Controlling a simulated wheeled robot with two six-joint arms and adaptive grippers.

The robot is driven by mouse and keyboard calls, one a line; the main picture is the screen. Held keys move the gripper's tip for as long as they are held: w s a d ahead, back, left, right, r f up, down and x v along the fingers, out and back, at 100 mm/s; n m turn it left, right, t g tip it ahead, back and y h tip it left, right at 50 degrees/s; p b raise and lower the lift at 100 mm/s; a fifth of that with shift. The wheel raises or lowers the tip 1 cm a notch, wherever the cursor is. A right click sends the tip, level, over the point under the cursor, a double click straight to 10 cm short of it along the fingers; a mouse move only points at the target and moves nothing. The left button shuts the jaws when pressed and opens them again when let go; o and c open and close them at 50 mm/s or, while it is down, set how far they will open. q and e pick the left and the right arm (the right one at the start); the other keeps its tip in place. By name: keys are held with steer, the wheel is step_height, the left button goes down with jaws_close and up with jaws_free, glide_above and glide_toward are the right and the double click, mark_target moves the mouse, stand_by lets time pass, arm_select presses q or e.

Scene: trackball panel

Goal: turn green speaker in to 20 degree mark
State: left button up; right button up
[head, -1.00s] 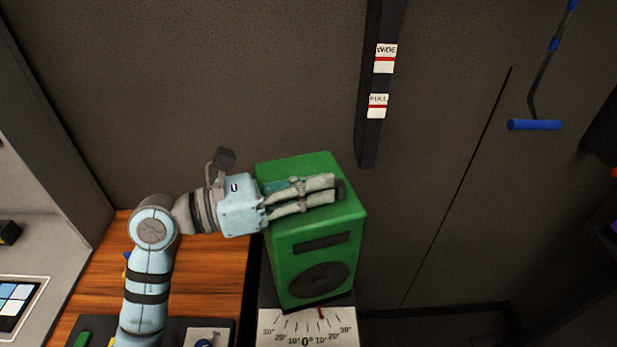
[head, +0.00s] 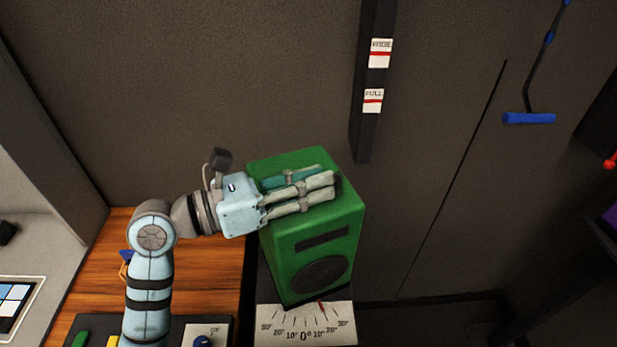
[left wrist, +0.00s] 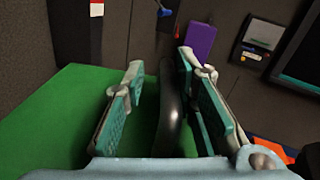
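The green speaker (head: 343,221) stands upright on a dark base behind a white angle scale (head: 280,326). Its front is turned slightly toward the right of the picture. A red pointer (head: 321,307) at its lower front edge lies right of the 0 mark, between about 10 and 20; the exact reading is too small to tell. My left gripper (head: 332,187) is over the speaker's top. In the left wrist view its fingers (left wrist: 165,100) stand apart, one on each side of the speaker's dark handle (left wrist: 170,112). Whether a finger touches the handle is unclear. My right gripper is out of view.
A blue-handled lever (head: 528,118) hangs at the right.

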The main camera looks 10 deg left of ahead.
arm_select(q)
steer(key=shift+s+d+r, duration=0.15)
steer(key=shift+s+d, duration=0.2)
steer(key=shift+s, duration=0.1)
steer(key=shift+s+a, duration=0.1)
steer(key=shift+a, duration=0.35)
steer(key=v, duration=0.5)
steer(key=shift+s+a, duration=0.25)
steer(key=shift+a, duration=0.05)
steer(key=shift+s+a, duration=0.3)
steer(key=shift+a, duration=0.05)
steer(key=shift+w, duration=0.1)
